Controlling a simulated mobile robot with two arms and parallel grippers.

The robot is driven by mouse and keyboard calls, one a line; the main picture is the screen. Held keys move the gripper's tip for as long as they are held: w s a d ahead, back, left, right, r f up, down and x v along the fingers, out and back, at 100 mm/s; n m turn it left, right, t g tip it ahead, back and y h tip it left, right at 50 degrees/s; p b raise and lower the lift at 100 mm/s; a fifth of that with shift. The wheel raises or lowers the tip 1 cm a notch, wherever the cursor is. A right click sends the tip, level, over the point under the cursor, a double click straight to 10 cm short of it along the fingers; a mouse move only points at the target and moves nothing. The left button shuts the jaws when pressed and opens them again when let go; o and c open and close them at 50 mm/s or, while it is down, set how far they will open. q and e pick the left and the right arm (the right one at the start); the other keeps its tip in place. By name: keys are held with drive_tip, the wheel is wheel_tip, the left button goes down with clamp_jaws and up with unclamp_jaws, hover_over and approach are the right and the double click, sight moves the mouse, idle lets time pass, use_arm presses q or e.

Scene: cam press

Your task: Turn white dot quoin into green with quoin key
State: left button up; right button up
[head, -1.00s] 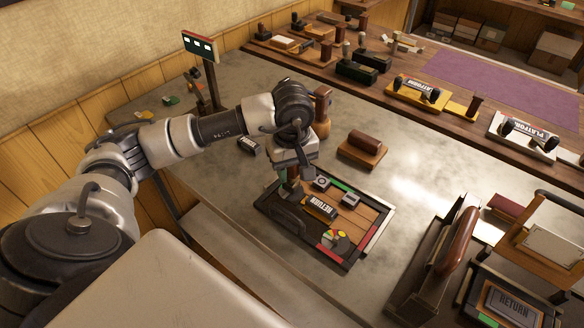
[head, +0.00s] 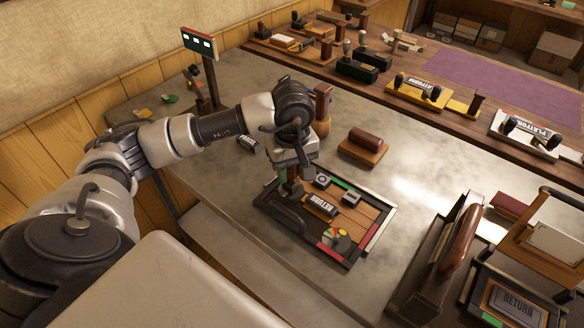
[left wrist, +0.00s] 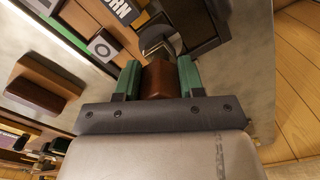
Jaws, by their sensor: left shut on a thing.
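My left gripper (head: 292,188) is over the back-left part of the framed form (head: 380,232). In the left wrist view its green fingers (left wrist: 158,78) are shut on the brown wooden handle of the quoin key (left wrist: 160,82). The key's lower end is down by the form; I cannot tell whether it sits in a quoin. A grey block with a dark ring and a pale centre (left wrist: 102,47) lies beside the key; in the head view this block (head: 322,180) is just right of the gripper. A piece lettered RETURN (head: 321,207) lies in the form. My right gripper is not in view.
A brown-handled wooden block (head: 363,147) stands behind the form. A round dial with red, yellow and green (head: 337,237) lies at the form's front. A post with a small lit display (head: 201,45) stands at the back left.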

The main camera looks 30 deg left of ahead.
use_arm(q)
drive_tip(key=o, duration=0.4)
drive_tip(key=shift+c, duration=0.2)
drive_tip(key=c, duration=0.4)
drive_tip(key=shift+o, duration=0.2)
drive_tip(key=shift+m+b, duration=0.95)
drive_tip(key=shift+m, duration=0.05)
drive_tip(key=shift+m+b, duration=0.65)
drive_tip(key=shift+m, duration=0.45)
drive_tip(key=shift+m+b, duration=0.4)
drive_tip(key=shift+b, duration=0.05)
drive_tip(key=shift+s+a+m+b, duration=0.1)
drive_tip(key=shift+m+b, duration=0.55)
drive_tip(key=shift+m, duration=0.45)
